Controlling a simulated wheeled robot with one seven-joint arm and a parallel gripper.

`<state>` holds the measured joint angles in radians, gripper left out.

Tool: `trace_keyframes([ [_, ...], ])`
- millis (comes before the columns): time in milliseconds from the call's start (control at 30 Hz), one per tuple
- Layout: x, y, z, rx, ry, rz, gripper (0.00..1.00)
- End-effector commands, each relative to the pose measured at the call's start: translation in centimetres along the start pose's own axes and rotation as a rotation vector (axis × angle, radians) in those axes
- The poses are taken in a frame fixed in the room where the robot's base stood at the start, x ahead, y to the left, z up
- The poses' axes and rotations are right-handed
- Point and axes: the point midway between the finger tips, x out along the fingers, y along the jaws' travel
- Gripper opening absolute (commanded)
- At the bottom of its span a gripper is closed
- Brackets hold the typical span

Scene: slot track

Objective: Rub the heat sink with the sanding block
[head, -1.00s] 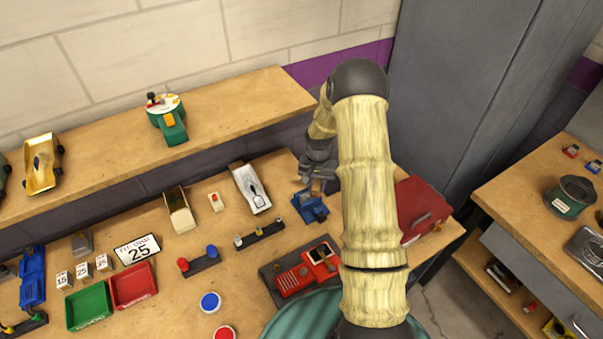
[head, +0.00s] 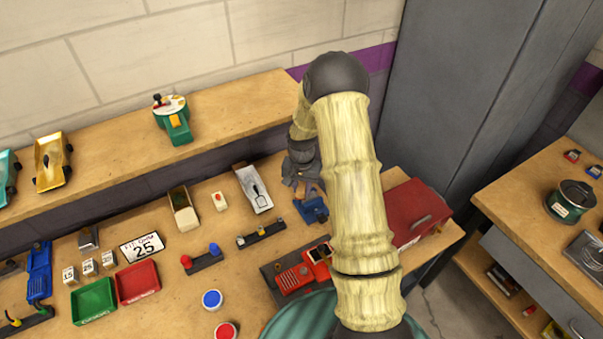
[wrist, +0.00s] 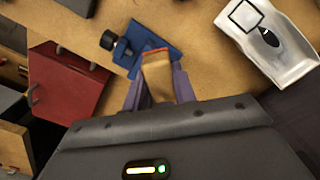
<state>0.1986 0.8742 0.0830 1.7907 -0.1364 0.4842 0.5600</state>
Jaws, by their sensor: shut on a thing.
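My gripper (wrist: 158,90) is shut on a tan block with an orange-red edge, which I take for the sanding block (wrist: 157,77). In the wrist view the block overlaps a blue vise-like holder (wrist: 172,43) with a black knob. I cannot tell whether the block touches it. In the head view my gripper (head: 303,182) is just above and left of the blue holder (head: 314,209), and the block is not clear there. I cannot make out the heat sink for certain; part of the holder is hidden by the block.
A red toolbox (head: 412,210) stands right of the holder, behind my arm. A white-and-grey car body (head: 253,188) lies to its left. A red device (head: 303,272) and a small rack (head: 260,235) lie nearer. The raised shelf (head: 235,112) runs along the wall.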

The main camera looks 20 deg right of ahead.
Motion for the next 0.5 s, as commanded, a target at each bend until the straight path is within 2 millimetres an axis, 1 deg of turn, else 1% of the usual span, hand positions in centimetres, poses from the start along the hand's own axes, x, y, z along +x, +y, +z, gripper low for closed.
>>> trace_keyframes([
  [33,-0.9,0.0,0.0,-0.001,0.002,-0.001,0.02],
  [100,-1.5,-0.1,-0.1,-0.001,0.003,-0.001,0.02],
  [400,-4.2,-0.1,0.0,0.000,0.002,-0.001,0.02],
  [500,-4.7,-0.1,0.0,-0.001,0.002,0.000,0.02],
])
